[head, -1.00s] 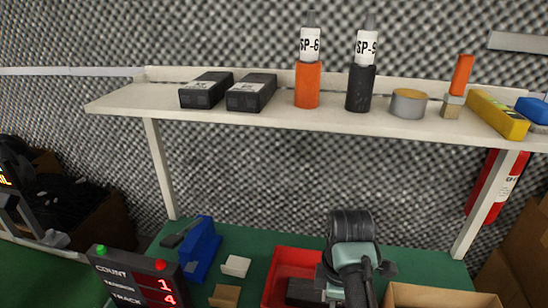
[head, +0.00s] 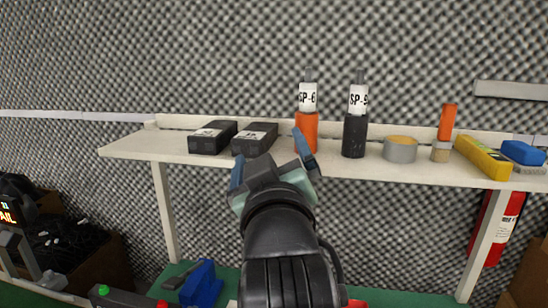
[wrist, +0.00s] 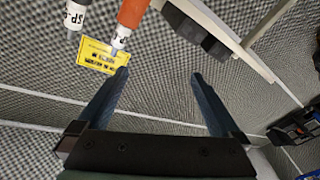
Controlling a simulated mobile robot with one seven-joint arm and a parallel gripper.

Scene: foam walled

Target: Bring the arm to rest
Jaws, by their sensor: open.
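My gripper (head: 270,160) is raised in front of the shelf in the head view, with its two blue-grey fingers spread and pointing toward the shelf. In the wrist view my gripper (wrist: 160,75) is open, with nothing between its fingers. My dark arm reaches up from the bottom middle of the head view and hides part of the shelf's front edge and the bench below.
The white shelf (head: 130,148) holds two black boxes (head: 212,137), an orange bottle (head: 306,132), a black bottle (head: 355,135), a round tin (head: 400,149) and a yellow box (head: 483,157). A blue object (head: 202,283) stands on the green bench below.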

